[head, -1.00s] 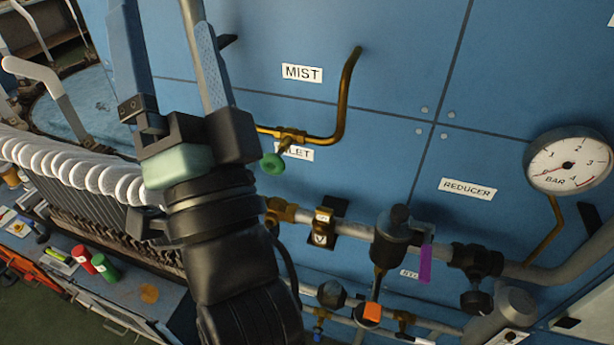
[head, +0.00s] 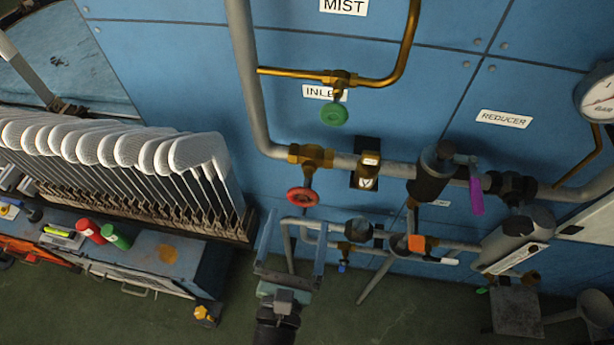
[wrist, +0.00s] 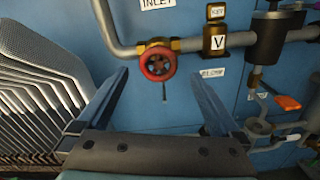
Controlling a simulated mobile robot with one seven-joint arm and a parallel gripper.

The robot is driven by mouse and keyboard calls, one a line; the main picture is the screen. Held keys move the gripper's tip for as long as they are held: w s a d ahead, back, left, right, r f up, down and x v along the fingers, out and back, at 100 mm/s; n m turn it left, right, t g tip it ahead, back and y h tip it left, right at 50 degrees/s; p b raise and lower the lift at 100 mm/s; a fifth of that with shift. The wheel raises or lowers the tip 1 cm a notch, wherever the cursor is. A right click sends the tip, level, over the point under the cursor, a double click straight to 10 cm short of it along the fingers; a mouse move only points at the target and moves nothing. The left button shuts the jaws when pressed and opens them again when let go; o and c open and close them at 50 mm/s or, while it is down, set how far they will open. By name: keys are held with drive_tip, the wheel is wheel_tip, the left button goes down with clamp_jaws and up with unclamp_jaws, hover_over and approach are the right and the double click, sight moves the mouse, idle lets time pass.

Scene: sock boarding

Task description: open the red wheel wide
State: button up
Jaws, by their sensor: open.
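The red wheel (head: 302,196) is a small round handwheel on a brass valve (head: 311,156) in the grey pipe under the INLET label. In the wrist view the red wheel (wrist: 158,64) faces me, above and beyond the gap between my fingers. My gripper (head: 292,240) is below the wheel in the head view, fingers pointing up towards the panel. It is open and empty, and its fingers (wrist: 163,95) stand apart on either side of the wheel's line. It does not touch the wheel.
A green handwheel (head: 334,114) hangs on the thin brass pipe above. A rack of white sock boards (head: 150,150) stands close on the left.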

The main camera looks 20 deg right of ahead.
sight(303, 197)
drive_tip(key=p+x, duration=0.1)
drive_tip(key=x, duration=0.9)
drive_tip(key=shift+p, duration=0.4)
drive_tip(key=c, duration=1.3)
